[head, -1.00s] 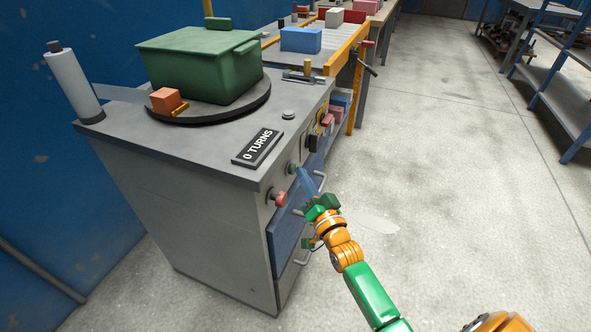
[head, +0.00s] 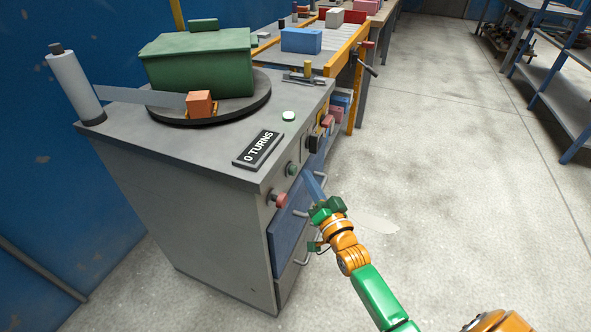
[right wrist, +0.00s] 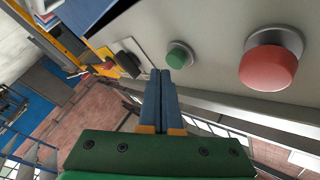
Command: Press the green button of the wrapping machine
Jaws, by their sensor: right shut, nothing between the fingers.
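The wrapping machine (head: 190,205) is a grey cabinet with a turntable (head: 258,98) on top. The right wrist view also shows the green button (right wrist: 179,56) and the larger red button (right wrist: 268,66). My right gripper (head: 310,177) is shut and empty, its blue fingertips a short way off the panel and apart from the green button. A green lidded box (head: 200,68) and an orange block (head: 199,103) are on the turntable. The sign (head: 259,149) reads 0 TURNS. My left gripper is out of view.
A white film roll (head: 73,83) stands at the top's left, with film running to the load. A small round lamp (head: 289,116) glows pale green. Drawer handles are below the buttons. A roller conveyor (head: 342,42) lies behind.

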